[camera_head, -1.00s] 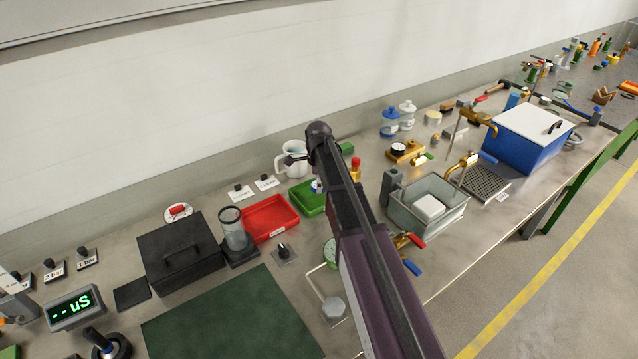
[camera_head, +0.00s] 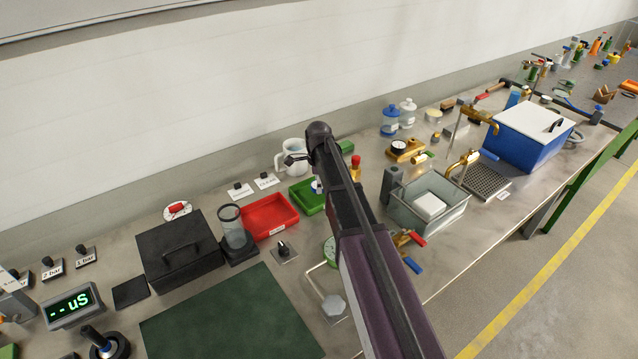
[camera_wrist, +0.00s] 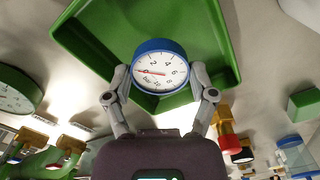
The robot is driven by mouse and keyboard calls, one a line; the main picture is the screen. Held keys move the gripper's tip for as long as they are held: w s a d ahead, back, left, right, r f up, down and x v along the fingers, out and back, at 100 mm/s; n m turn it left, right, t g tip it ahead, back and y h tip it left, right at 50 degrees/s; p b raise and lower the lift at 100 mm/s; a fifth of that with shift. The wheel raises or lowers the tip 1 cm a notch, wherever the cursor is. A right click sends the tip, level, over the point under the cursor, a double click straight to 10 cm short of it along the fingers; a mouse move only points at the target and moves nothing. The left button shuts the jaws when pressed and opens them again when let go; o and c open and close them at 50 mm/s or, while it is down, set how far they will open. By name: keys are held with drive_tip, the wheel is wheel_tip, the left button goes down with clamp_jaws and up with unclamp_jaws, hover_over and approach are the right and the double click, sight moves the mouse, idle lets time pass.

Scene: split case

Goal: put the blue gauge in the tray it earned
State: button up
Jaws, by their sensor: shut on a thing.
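The blue gauge (camera_wrist: 160,76) has a blue rim, a white dial and a red needle. My gripper (camera_wrist: 160,82) is shut on it, one finger on each side. The green tray (camera_wrist: 222,25) lies behind the gauge in the wrist view, and the gauge overlaps its rim; I cannot tell how high the gauge is over it. In the head view the green tray (camera_head: 297,190) is partly hidden by my arm, and a small bit of the gauge (camera_head: 316,186) shows beside the arm. The red tray (camera_head: 257,205) stands left of the green one.
A glass cylinder on a black base (camera_head: 236,240) and a black lidded box (camera_head: 180,252) stand left of the red tray. A white jug (camera_head: 293,157) stands behind the green tray. A knob (camera_head: 283,250) sits in front. A grey basin (camera_head: 425,220) is to the right.

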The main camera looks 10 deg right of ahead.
drive_tip(key=shift+f, duration=0.15)
drive_tip(key=o, duration=1.2)
drive_tip(key=shift+o, duration=0.2)
